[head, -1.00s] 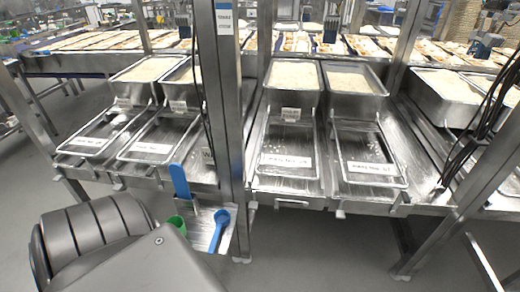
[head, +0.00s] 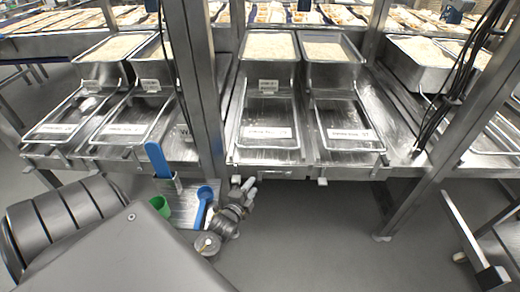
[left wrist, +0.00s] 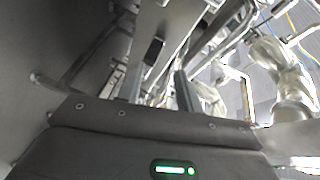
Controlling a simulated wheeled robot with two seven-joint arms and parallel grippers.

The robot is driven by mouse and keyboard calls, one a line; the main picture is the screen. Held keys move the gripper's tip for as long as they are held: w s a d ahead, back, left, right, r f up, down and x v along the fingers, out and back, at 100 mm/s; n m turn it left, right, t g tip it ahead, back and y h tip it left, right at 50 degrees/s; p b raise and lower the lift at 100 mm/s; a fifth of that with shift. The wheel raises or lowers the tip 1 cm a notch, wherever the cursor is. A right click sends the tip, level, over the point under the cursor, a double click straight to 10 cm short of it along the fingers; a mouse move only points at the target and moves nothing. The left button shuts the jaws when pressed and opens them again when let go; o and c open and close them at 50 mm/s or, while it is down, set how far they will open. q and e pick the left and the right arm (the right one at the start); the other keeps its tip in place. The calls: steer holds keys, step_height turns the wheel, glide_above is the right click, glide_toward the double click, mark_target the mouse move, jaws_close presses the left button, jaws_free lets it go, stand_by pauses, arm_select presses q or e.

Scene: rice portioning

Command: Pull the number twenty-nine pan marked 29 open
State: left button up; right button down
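Shallow wire-framed pans sit in a row at the front of the steel racks, each with a white label. The labels on the pan left of the post (head: 112,141), the pan right of it (head: 268,146) and the rightmost pan of the pair (head: 349,144) are too small to read surely, so I cannot tell which is 29. My left gripper (head: 243,187) is just below the front edge of the pan right of the post, apart from its frame as far as I see. In the left wrist view its dark fingers (left wrist: 160,88) stand apart with nothing between them. My right gripper is not seen.
A steel post (head: 196,90) stands left of my gripper. A blue spatula (head: 157,160), a green cup (head: 160,206) and a blue scoop (head: 204,203) hang on a small holder (head: 184,200). Deep rice trays (head: 268,76) stand behind the pans.

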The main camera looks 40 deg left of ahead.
mark_target(260, 148)
arm_select(q)
steer(key=w+a+r+m+t+y, duration=0.1)
steer(key=w+a+r+m+t, duration=0.15)
steer(key=r, duration=0.45)
steer(key=shift+m+t, duration=0.25)
steer(key=x, duration=1)
steer(key=shift+s+a+f+p, duration=0.1)
steer(key=shift+s+a+p, duration=0.05)
steer(key=shift+a+p, duration=0.15)
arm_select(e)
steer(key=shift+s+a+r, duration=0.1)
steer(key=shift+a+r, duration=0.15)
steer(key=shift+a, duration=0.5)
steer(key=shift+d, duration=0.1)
arm_select(q)
jaws_close()
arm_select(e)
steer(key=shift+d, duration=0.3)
